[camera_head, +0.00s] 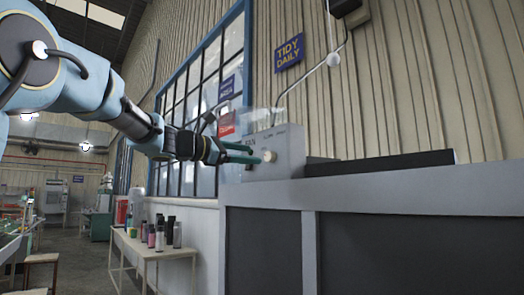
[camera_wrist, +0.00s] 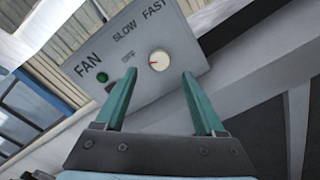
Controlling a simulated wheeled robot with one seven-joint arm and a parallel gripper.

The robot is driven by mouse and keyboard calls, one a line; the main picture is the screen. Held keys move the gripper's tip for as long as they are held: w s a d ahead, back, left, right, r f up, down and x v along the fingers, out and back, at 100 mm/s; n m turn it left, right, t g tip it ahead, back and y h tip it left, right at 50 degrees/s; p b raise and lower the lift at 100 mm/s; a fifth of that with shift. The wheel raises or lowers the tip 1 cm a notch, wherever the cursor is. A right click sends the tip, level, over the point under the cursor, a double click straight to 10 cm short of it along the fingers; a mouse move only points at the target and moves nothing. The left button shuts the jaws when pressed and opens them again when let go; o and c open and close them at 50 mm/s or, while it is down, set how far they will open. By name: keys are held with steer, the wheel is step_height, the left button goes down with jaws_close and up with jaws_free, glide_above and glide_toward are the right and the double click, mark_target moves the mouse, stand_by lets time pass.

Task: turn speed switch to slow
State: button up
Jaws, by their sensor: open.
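The speed switch is a round cream knob (camera_wrist: 159,61) with a red pointer mark, on a grey panel (camera_wrist: 135,45) labelled FAN, SLOW, FAST and OFF. In the wrist view the pointer extends left from the knob's middle. The knob (camera_head: 269,156) also shows in the head view, on the box's front face. My gripper (camera_wrist: 158,75) is open, its two green fingers apart and pointing at the panel. The knob appears between the fingertips, toward the right one. I cannot tell whether either finger touches it.
A small green round part (camera_wrist: 102,78) sits on the panel below FAN. The control box stands on a grey counter (camera_head: 400,187) with a dark flat slab (camera_head: 385,166) to the right. A small table (camera_head: 150,250) with several bottles stands at the lower left.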

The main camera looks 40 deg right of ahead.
mark_target(267, 157)
steer(key=d, duration=0.2)
steer(key=d+p, duration=0.2)
steer(key=d, duration=0.1)
steer(key=shift+s+d, duration=0.25)
steer(key=shift+d, duration=0.05)
steer(key=shift+c, duration=0.3)
jaws_close()
